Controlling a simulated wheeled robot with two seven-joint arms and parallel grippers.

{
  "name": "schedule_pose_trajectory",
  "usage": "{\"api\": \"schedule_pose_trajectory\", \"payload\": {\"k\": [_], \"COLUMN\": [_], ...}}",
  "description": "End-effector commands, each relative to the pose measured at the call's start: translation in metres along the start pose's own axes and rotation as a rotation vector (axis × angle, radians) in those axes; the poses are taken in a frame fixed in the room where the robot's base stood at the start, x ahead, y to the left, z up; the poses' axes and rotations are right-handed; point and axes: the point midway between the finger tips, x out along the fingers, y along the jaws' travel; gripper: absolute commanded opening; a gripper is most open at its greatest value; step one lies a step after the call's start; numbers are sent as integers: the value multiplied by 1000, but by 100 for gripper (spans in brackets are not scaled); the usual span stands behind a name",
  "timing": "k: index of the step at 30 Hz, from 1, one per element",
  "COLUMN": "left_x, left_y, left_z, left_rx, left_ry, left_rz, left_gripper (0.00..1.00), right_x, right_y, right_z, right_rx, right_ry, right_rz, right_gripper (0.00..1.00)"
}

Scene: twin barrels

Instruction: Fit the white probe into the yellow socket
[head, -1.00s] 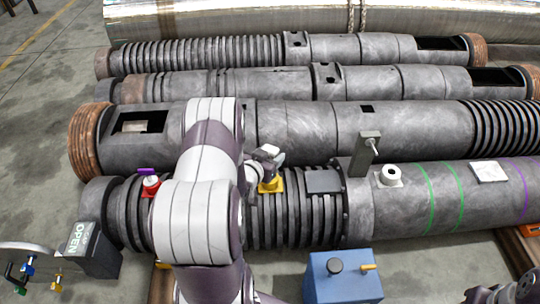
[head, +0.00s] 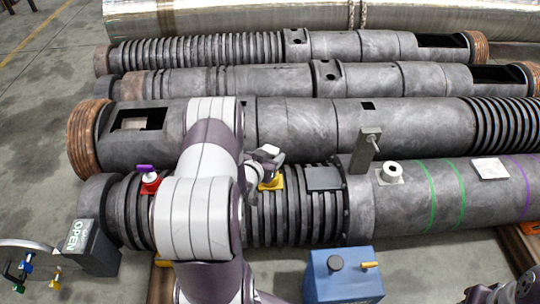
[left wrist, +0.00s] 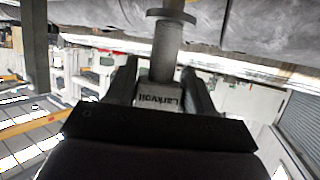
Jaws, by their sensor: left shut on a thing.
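The white probe (left wrist: 166,55) is between my left gripper's fingers (left wrist: 160,78) in the left wrist view. It has a pale lettered block, a grey shaft and a round flange; its far end is cut off at the top edge. In the head view my left gripper (head: 266,156) is just above the yellow socket (head: 271,183), on the ribbed part of the near barrel. My arm and gripper hide most of the probe there, so I cannot tell whether it touches the socket. A dark part of my right arm shows at the bottom right corner; its jaws are unclear.
A red socket (head: 150,186) with a purple-topped white piece (head: 147,171) sits left on the near barrel (head: 410,215). A grey upright post (head: 365,150) and a white socket (head: 390,172) stand right of the yellow one. A blue box (head: 343,278) stands in front.

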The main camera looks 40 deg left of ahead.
Motion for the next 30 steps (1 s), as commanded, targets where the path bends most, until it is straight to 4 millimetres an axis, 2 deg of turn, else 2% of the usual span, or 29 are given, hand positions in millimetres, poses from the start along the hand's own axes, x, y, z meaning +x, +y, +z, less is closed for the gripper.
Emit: {"api": "schedule_pose_trajectory", "payload": {"k": [30], "left_x": [9], "left_y": [0], "left_z": [22], "left_rx": [0], "left_ry": [1], "left_rz": [0], "left_gripper": [20], "right_x": [18], "right_y": [0], "right_z": [2], "right_rx": [0], "right_ry": [0], "right_rz": [0], "right_gripper": [43]}}
